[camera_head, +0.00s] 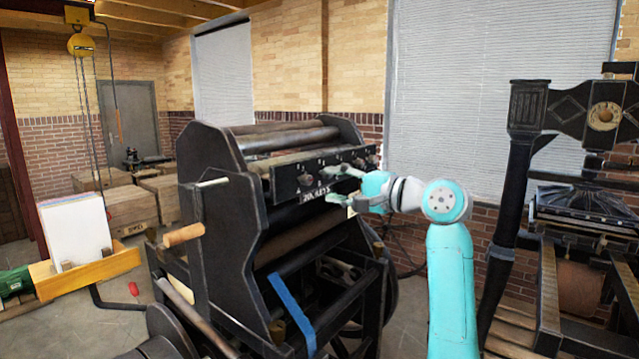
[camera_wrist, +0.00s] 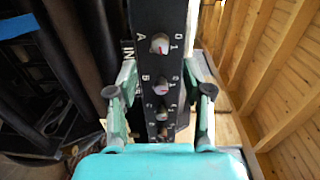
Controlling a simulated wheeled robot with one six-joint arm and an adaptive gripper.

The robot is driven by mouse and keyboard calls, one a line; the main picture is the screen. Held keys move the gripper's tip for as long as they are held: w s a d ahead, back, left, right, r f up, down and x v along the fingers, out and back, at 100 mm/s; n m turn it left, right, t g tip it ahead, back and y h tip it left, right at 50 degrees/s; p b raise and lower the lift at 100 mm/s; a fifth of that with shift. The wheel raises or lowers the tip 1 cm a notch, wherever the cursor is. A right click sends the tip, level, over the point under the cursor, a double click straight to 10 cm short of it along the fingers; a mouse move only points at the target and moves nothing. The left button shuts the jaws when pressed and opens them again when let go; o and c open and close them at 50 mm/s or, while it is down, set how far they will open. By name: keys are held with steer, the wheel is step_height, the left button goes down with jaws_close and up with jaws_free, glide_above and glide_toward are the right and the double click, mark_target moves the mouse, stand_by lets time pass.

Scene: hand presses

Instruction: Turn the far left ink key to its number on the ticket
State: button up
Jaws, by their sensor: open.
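The far left ink key (camera_head: 307,180) is a small knob at the left end of a black key bar (camera_head: 287,184) on the press. In the wrist view it is the top knob (camera_wrist: 160,43), by the letter A, grey with a red mark; its exact setting is too small to read. My gripper (camera_head: 340,186) is open and empty in front of the bar. In the wrist view my gripper (camera_wrist: 159,91) has a finger on each side of the bar, around the level of key B (camera_wrist: 161,87), below key A in the picture. I cannot make out a readable ticket.
Key C (camera_wrist: 161,113) and a partly hidden knob follow below B. The press's black side plate (camera_head: 222,190) and rollers (camera_head: 290,140) stand close around the bar. A paper stack (camera_head: 75,235) is at left; another press (camera_head: 590,215) is at right.

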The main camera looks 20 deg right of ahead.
steer(key=shift+v, duration=2.55)
